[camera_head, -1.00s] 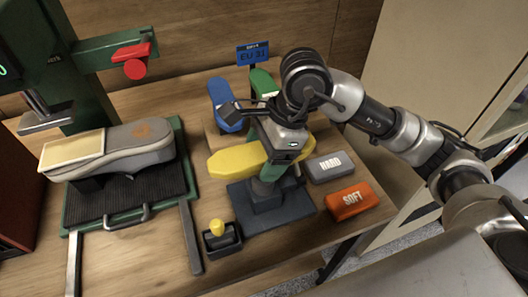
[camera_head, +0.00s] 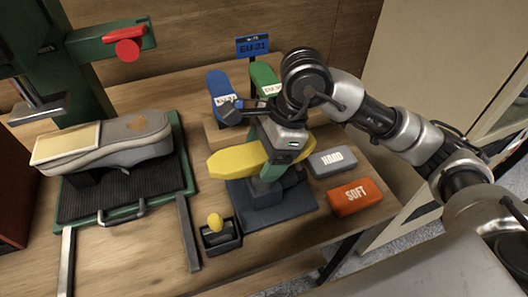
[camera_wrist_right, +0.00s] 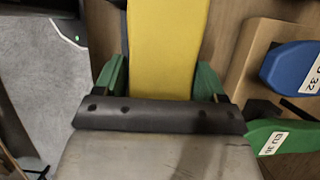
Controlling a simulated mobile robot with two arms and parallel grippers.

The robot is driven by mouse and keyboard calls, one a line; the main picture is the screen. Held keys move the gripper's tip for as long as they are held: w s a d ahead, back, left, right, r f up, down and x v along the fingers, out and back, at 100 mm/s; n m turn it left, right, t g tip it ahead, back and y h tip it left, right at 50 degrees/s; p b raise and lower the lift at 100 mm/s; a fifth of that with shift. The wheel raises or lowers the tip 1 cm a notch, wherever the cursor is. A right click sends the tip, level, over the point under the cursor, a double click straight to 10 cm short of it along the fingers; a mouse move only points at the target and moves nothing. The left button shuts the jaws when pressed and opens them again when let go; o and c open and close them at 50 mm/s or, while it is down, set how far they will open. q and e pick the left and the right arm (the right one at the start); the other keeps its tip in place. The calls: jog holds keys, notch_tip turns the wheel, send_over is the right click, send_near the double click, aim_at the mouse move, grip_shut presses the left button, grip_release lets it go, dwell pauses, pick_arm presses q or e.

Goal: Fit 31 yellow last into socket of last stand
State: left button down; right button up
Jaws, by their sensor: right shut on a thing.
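The yellow last (camera_head: 238,159) is above the dark blue last stand (camera_head: 298,204) in the head view, lying roughly level with its toe to the left. My right gripper (camera_head: 276,165) is shut on it, coming from above, with green fingers on its two sides. In the right wrist view the yellow last (camera_wrist_right: 168,40) runs up between the green fingertips (camera_wrist_right: 158,88). The socket is hidden under the last and the gripper, so I cannot tell whether the last sits in it. My left gripper is not in view.
A blue last (camera_head: 221,86) and a green last (camera_head: 263,76) stand behind, by the EU 31 sign (camera_head: 253,45). Grey HARD (camera_head: 332,161) and orange SOFT (camera_head: 354,196) blocks lie right. A sneaker (camera_head: 120,143) is under the green press (camera_head: 86,78) at left. A small black holder (camera_head: 222,240) stands in front.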

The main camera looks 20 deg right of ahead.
jog(key=shift+f, duration=0.1)
jog(key=o, duration=1.3)
jog(key=shift+c, duration=0.2)
jog(key=v, duration=1.1)
jog(key=shift+b, duration=0.3)
